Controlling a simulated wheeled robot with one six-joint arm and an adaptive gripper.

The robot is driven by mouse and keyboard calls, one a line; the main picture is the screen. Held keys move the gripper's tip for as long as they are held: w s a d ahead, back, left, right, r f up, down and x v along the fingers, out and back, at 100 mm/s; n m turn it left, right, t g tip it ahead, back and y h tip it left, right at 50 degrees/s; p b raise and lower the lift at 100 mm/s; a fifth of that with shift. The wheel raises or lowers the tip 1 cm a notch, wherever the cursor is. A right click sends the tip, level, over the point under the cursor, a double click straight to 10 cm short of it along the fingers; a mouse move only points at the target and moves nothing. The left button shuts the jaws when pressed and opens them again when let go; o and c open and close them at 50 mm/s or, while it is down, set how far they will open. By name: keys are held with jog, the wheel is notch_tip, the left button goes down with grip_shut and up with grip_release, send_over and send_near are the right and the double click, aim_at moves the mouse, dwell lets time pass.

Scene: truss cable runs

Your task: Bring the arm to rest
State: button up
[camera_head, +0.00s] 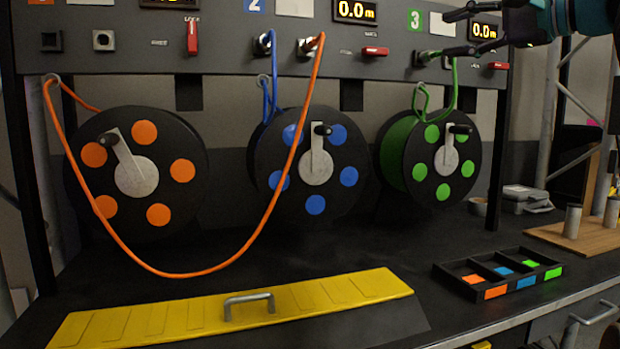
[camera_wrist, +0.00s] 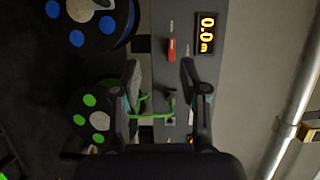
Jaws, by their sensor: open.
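My gripper (camera_head: 436,36) is at the upper right, in front of the panel at station 3. Its two fingers are spread and nothing shows between them; in the wrist view my gripper (camera_wrist: 159,72) is also open. A green cable (camera_head: 454,85) runs from the green-dotted reel (camera_head: 447,168) up to the panel behind the fingers, and its end is partly hidden. The green cable shows beyond the fingers in the wrist view (camera_wrist: 150,116).
An orange cable (camera_head: 190,275) sags from the orange-dotted reel (camera_head: 135,177) across to a socket at station 2. A blue cable (camera_head: 273,90) rises from the blue-dotted reel (camera_head: 316,165). A yellow cover (camera_head: 180,315) and divided tray (camera_head: 500,272) lie on the bench.

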jog(key=s+a+f+n+g+h, duration=0.1)
jog(key=s+a+f+g+h, duration=0.2)
jog(key=f, duration=0.9)
jog(key=s+a+f+g+h, duration=0.1)
jog(key=a+f+h, duration=0.3)
jog(key=f, duration=0.9)
jog(key=s+f+n+g+h, duration=0.1)
jog(key=s+f+n, duration=0.2)
jog(key=s+f, duration=0.3)
jog(key=s+f+n+g+h, duration=0.1)
jog(key=s+f+n, duration=0.2)
jog(key=f, duration=1.2)
jog(key=s+f+n+g+h, duration=0.2)
jog(key=s+f+n, duration=0.1)
jog(key=s+f, duration=0.6)
notch_tip(320, 180, down, 2)
jog(key=shift+a+f, duration=0.1)
jog(key=shift+a, duration=0.25)
